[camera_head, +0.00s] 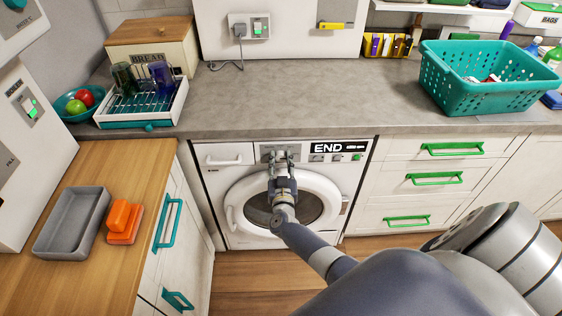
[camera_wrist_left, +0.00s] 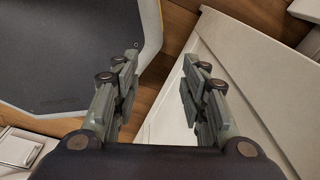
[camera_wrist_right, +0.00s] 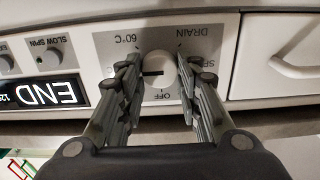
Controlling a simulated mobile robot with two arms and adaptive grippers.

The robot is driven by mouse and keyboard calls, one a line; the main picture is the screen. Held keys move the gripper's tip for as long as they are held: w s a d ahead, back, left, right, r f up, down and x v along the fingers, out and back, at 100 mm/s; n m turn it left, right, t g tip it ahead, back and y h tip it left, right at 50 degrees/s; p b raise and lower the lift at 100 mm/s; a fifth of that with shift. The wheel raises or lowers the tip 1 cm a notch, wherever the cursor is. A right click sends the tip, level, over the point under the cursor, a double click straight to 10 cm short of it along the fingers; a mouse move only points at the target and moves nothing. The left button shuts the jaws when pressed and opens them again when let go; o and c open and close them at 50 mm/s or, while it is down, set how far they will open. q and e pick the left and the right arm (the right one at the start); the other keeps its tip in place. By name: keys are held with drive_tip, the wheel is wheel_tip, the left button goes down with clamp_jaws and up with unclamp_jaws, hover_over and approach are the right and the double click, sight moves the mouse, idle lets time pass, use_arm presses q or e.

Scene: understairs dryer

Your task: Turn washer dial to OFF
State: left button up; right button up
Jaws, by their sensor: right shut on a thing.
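The washer (camera_head: 230,190) stands under the counter, with a round-windowed door and a display reading END (camera_head: 328,147). Its white dial (camera_wrist_right: 158,70) sits on a grey panel and shows upside down in the right wrist view, with labels 60°C, DRAIN and OFF (camera_wrist_right: 166,96) around it. A dark mark on the dial lies on its picture-left side, away from the OFF label. My right gripper (camera_wrist_right: 157,68) is shut on the dial, one finger on each side; in the head view it (camera_head: 281,160) hides the dial. My left gripper (camera_wrist_left: 158,75) is open and empty.
A teal basket (camera_head: 455,98), a dish rack (camera_head: 115,120) and a bread box (camera_head: 185,40) stand on the counter. A grey tray (camera_head: 50,250) and an orange item (camera_head: 122,238) are at left. A white drawer (camera_wrist_right: 290,60) is beside the dial panel.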

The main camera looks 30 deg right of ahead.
drive_tip(key=shift+r+n+p, duration=0.1)
drive_tip(key=shift+n+p, duration=0.5)
drive_tip(key=shift+a+n+p, duration=0.1)
drive_tip(key=shift+n+p, duration=0.7)
drive_tip(key=shift+n, duration=0.4)
drive_tip(key=n+p, duration=0.1)
drive_tip(key=n, duration=0.3)
drive_tip(key=shift+w+n+p, duration=0.1)
drive_tip(key=shift+n+p, duration=0.2)
drive_tip(key=shift+p, duration=0.05)
drive_tip(key=n, duration=0.4)
drive_tip(key=shift+a+f+p, duration=0.1)
drive_tip(key=shift+f+p, duration=0.15)
drive_tip(key=shift+p, duration=0.1)
drive_tip(key=shift+f+n, duration=0.1)
drive_tip(key=shift+n, duration=2.6)
drive_tip(key=o, duration=1)
